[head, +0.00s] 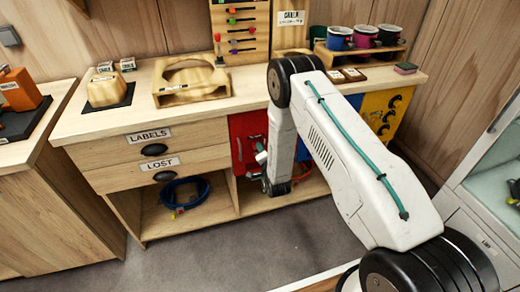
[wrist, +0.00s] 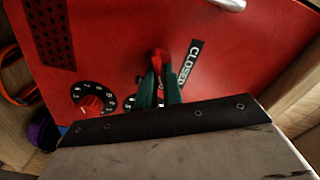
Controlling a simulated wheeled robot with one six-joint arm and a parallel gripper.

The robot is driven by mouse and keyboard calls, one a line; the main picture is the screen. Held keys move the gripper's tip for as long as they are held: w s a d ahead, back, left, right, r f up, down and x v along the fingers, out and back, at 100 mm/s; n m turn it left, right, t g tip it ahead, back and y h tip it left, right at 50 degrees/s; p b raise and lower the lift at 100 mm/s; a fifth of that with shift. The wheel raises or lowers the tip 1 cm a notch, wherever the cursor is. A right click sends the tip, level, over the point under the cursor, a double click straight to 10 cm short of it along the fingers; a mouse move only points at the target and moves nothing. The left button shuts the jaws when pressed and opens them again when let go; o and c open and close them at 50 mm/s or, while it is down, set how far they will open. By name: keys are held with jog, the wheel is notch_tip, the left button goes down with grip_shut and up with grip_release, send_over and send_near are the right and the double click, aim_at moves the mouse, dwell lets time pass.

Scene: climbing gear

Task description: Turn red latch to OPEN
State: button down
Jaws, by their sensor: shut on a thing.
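The red latch (wrist: 161,57) is on the front of a red metal door (wrist: 120,40). It sits beside a black label (wrist: 188,64) reading CLOSED. My gripper (wrist: 160,75) has its green fingertips closed on the latch, which shows only at its upper end between them. The rest of the latch is hidden by the fingers. In the head view my gripper (head: 262,156) is at the front of the red cabinet (head: 240,128), under the worktop, and my arm covers much of that area. The latch cannot be made out there.
A metal handle (wrist: 228,3) crosses the top edge of the wrist view. A yellow panel (head: 385,112) stands to the right under the worktop (head: 130,112). The floor (head: 220,245) in front is clear.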

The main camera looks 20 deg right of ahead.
jog(key=m, duration=0.5)
jog(key=shift+d+f+m, duration=0.1)
jog(key=shift+f+m, duration=0.1)
jog(key=shift+m, duration=0.1)
dwell(0.5)
jog(key=c, duration=1.5)
grip_release()
jog(key=shift+c, duration=0.2)
jog(key=s, duration=0.7)
jog(key=shift+s, duration=0.4)
